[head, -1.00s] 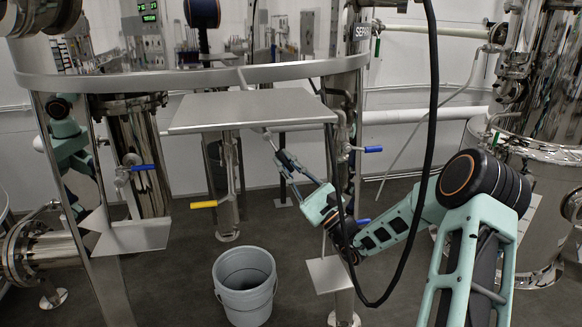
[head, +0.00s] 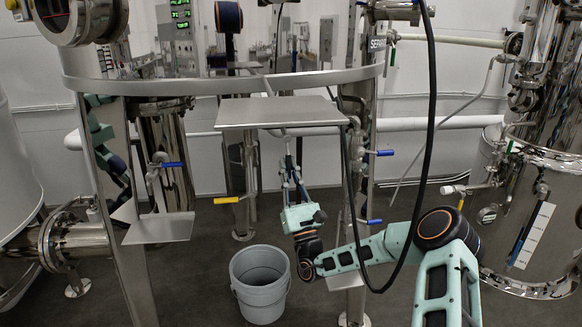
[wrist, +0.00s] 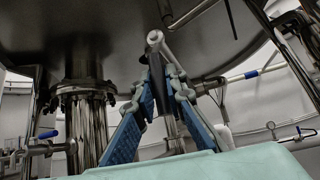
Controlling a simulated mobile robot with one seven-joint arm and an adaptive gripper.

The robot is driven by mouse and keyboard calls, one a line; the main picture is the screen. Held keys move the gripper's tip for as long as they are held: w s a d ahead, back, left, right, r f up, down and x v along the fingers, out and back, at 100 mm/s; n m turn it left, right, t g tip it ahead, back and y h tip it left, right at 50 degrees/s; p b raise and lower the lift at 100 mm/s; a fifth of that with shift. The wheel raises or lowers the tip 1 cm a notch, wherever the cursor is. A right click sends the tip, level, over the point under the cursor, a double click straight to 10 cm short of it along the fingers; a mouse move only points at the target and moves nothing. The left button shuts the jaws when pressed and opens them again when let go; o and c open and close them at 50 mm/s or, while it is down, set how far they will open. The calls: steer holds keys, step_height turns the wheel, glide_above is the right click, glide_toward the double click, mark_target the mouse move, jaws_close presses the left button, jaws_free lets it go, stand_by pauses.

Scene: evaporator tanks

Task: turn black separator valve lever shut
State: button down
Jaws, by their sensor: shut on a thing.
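My gripper (wrist: 157,70) is under the steel tank, its blue-padded fingers angled toward each other and shut on a narrow dark part, which I take to be the black separator valve lever (wrist: 158,88). The pads hide most of the lever, so its angle is hard to tell. A pale grey rounded metal end (wrist: 155,38) shows just above the fingertips. In the head view my gripper (head: 289,165) points up below the flat steel plate (head: 260,111), and the lever is too small to make out there.
A blue-handled valve (head: 171,165) and a yellow handle (head: 228,200) are left of my gripper. More blue handles (head: 381,153) are on the right leg. A black hose (head: 430,130) hangs in front of my arm. A grey bucket (head: 260,290) stands on the floor.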

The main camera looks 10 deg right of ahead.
steer(key=shift+a+h, duration=0.1)
steer(key=shift+h, duration=0.2)
steer(key=c, duration=2)
jaws_free()
steer(key=shift+o, duration=0.2)
steer(key=v, duration=1.2)
